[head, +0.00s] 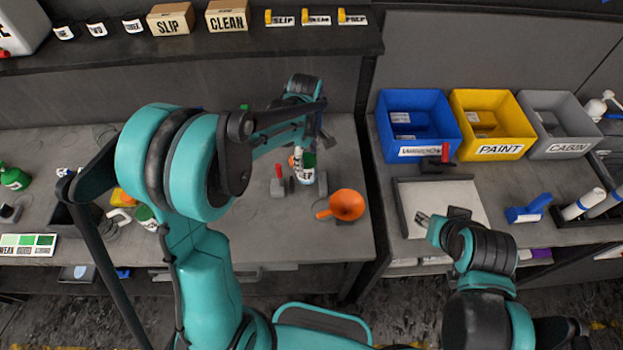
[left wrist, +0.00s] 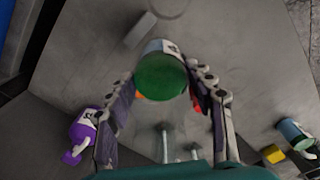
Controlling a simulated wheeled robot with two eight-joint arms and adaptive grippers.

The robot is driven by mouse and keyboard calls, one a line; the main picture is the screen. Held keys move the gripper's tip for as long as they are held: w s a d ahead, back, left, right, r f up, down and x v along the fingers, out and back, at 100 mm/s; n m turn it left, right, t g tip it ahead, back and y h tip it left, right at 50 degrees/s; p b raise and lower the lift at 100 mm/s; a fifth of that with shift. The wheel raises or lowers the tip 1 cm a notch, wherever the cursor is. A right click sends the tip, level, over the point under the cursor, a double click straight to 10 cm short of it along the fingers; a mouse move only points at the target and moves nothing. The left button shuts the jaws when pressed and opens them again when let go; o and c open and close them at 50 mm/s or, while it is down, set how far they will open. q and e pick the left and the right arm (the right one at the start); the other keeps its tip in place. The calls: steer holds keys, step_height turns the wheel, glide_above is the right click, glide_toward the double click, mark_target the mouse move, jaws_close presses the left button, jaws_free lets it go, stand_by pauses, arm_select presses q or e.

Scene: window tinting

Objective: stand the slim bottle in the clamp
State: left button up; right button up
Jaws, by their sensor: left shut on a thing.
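In the left wrist view my left gripper (left wrist: 165,92) is shut on a green bottle (left wrist: 162,76) with a white label, held between both fingers. In the head view my left gripper (head: 322,138) reaches over the middle table, its fingers partly hidden by my arm. Below it is a green and white bottle (head: 307,172) with letters ending in "EP". A small grey fixture with a red handle (head: 279,180), which looks like the clamp, stands just left of that bottle. I cannot tell whether the bottle touches it. My right gripper (head: 441,217) is open and empty over the right table.
An orange funnel (head: 347,204) lies right of the bottle. Blue (head: 418,125), yellow (head: 492,125) and grey (head: 563,125) bins stand at the back right. A pale tray (head: 470,190) lies before them. A purple bottle (left wrist: 83,132) shows in the left wrist view.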

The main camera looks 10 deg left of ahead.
mark_target(307, 173)
arm_select(q)
step_height(307, 173, down, 4)
steer(key=shift+w+r, duration=0.1)
step_height(307, 173, down, 3)
steer(key=shift+f+b, duration=0.1)
steer(key=shift+b, duration=0.5)
steer(key=shift+f, duration=0.25)
steer(key=shift+f, duration=0.15)
steer(key=o, duration=1.3)
